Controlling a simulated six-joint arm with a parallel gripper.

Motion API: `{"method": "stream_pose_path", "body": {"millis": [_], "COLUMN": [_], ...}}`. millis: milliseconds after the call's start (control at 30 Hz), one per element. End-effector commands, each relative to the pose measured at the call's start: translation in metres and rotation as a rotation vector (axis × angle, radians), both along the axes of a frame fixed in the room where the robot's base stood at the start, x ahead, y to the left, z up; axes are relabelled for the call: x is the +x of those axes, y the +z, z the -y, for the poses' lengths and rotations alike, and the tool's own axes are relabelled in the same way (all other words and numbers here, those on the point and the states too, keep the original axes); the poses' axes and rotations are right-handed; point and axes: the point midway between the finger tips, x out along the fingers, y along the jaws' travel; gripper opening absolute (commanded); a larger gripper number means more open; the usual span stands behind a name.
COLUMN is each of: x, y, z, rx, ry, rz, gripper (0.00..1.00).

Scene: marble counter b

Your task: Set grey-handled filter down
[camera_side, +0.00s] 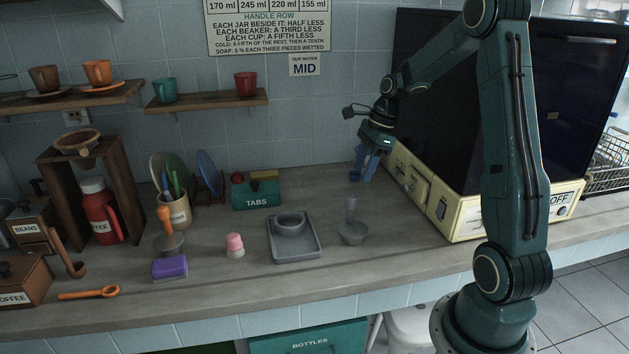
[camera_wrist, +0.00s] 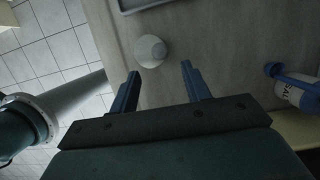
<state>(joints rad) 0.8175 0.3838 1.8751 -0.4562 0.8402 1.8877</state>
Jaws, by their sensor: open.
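The grey-handled filter (camera_side: 352,234) stands on the counter right of the grey tray, with its handle pointing up and nothing holding it. In the wrist view a pale round shape, probably this filter (camera_wrist: 151,51), lies just beyond the fingertips, between their lines. My gripper (camera_side: 362,178) is open and empty, above the counter behind and slightly right of the filter, clear of it. Its two blue fingers also show spread apart in the wrist view (camera_wrist: 160,73).
The grey tray (camera_side: 312,253) holds a grey ring-shaped piece. An orange-handled filter (camera_side: 167,242), purple block (camera_side: 170,268) and pink-topped piece (camera_side: 235,246) stand further left. A cream machine (camera_side: 465,222) is at right. A blue-and-white bottle (camera_wrist: 297,92) lies right of my fingers in the wrist view.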

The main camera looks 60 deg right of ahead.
Motion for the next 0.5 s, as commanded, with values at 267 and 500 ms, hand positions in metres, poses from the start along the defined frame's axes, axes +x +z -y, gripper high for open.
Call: {"method": "stream_pose_path", "body": {"millis": [267, 500], "x": [-0.0021, -0.002], "y": [0.0088, 0.0086], "z": [0.0018, 0.0017], "rx": [0.0, 0.0], "ry": [0.001, 0.001], "rz": [0.0, 0.0], "gripper": [0.47, 0.47]}}
